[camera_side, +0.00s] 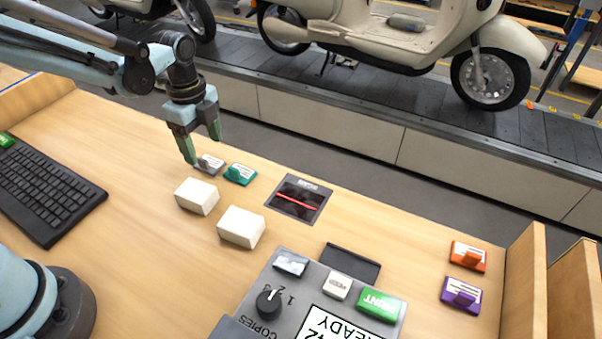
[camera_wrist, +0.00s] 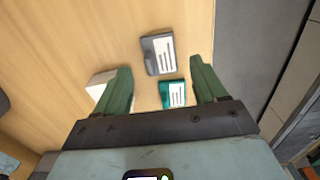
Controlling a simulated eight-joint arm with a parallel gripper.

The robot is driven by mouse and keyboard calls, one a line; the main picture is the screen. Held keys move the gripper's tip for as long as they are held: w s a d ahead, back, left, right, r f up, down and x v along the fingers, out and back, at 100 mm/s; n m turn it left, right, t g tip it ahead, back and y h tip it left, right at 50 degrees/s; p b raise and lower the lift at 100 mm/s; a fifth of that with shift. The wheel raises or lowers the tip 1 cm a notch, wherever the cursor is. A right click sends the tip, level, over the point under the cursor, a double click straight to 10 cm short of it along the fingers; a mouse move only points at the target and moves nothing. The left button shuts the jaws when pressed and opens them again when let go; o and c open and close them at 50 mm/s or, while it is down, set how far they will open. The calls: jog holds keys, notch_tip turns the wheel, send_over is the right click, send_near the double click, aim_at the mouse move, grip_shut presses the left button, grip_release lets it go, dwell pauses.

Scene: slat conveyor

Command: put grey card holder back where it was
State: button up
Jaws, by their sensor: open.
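The grey card holder (camera_side: 209,165) lies on the wooden desk near its far edge, with a white lined card on it. The teal card holder (camera_side: 240,174) lies just to its right. My gripper (camera_side: 203,148) is open and empty above the grey holder. In the wrist view, my gripper (camera_wrist: 159,66) has its green fingers spread wide. There, the grey card holder (camera_wrist: 152,55) lies just beyond the fingertips, and the teal card holder (camera_wrist: 171,94) shows between the fingers. I see no contact with either holder.
Two white blocks (camera_side: 197,196) (camera_side: 241,227) stand nearer on the desk. A scanner plate with a red line (camera_side: 297,199) lies right of them. A control panel (camera_side: 253,291) is in front. Orange (camera_side: 468,256) and purple (camera_side: 461,294) holders lie at right. A keyboard (camera_side: 45,190) is left; scooters ride the conveyor (camera_side: 345,92) behind.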

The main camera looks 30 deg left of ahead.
notch_tip(320, 180, up, 8)
jog(key=s+a+r+n+t, duration=0.1)
jog(key=s+n+t, duration=0.6)
jog(key=n, duration=1.1)
jog(key=s, duration=0.3)
jog(key=shift+s+r, duration=0.2)
jog(key=shift+r, duration=0.2)
